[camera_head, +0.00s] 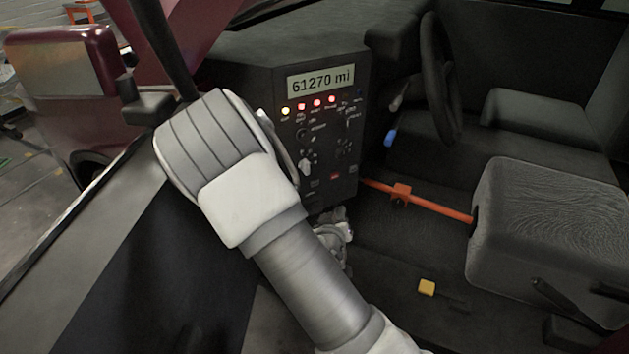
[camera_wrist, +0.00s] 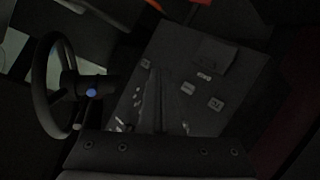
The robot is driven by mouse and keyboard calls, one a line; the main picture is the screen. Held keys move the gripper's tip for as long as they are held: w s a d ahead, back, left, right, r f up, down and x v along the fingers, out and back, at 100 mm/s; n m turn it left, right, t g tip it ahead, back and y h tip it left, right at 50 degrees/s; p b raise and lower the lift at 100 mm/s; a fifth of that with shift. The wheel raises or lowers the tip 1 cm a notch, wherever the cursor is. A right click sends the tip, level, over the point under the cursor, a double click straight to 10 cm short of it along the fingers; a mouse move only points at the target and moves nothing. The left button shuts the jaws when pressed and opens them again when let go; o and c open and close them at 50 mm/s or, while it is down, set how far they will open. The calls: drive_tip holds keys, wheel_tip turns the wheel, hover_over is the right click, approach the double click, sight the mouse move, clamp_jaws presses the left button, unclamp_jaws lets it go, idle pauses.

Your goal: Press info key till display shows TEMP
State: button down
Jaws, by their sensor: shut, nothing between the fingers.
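A dark control panel (camera_head: 345,130) carries a lit display (camera_head: 320,80) that reads "61270 mi". Below the display are a row of lit lamps, one yellow and several red, then knobs, switches and small labels. I cannot tell which key is the info key. My arm crosses in front of the panel's left side, and I cannot make out my fingertips in the head view. In the wrist view, my gripper (camera_wrist: 158,75) is shut and empty, with its dark fingers pointing at a dim panel face (camera_wrist: 200,110) with pale labels. Whether they touch it is unclear.
A steering wheel (camera_head: 437,75) and a blue-tipped lever (camera_head: 391,136) are right of the panel. An orange bar (camera_head: 435,205) runs from the panel to a grey seat (camera_head: 550,220). The door (camera_head: 120,255) is at left.

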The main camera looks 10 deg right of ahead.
sight(315, 183)
drive_tip(key=shift+w+t, duration=0.25)
drive_tip(key=shift+t, duration=0.05)
drive_tip(key=shift+w+a, duration=0.55)
drive_tip(key=shift+w, duration=0.8)
drive_tip(key=shift+w+a, duration=0.5)
drive_tip(key=shift+w, duration=0.9)
drive_tip(key=shift+w+a, duration=0.55)
drive_tip(key=shift+w, duration=0.8)
drive_tip(key=shift+w+a, duration=0.15)
drive_tip(key=shift+w, duration=0.25)
drive_tip(key=shift+w+a, duration=0.15)
drive_tip(key=shift+w, duration=0.2)
drive_tip(key=shift+s+d, duration=0.3)
drive_tip(key=shift+s, duration=0.45)
